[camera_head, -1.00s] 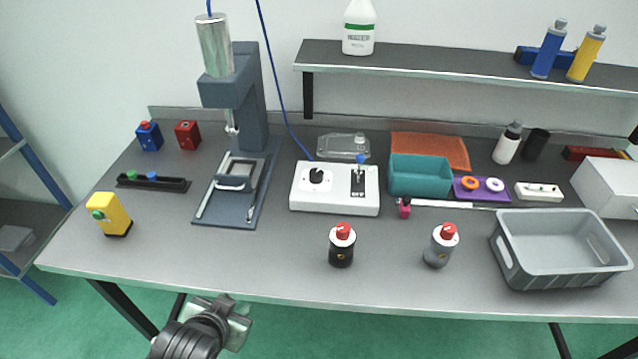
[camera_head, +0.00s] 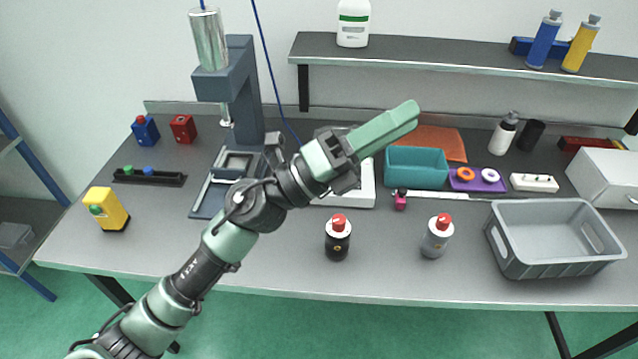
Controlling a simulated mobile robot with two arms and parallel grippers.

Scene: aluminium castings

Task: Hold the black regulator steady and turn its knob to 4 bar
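The black regulator (camera_head: 338,245) stands upright near the front middle of the bench, with a white collar and a red knob (camera_head: 338,222) on top. The scale and the knob's setting are too small to read. A similar grey regulator (camera_head: 436,240) with a red knob stands to its right. My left gripper (camera_head: 408,114) reaches in from the lower left and points up and right, above and behind the black regulator, apart from it. I cannot tell whether its fingers are open or shut; nothing shows held in them. My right gripper is not in view.
My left arm partly hides the white control box (camera_head: 362,196) and the press base (camera_head: 203,205). A teal bin (camera_head: 417,168), a grey crate (camera_head: 553,267) and a yellow device (camera_head: 106,210) stand on the bench. The bench around the black regulator is clear.

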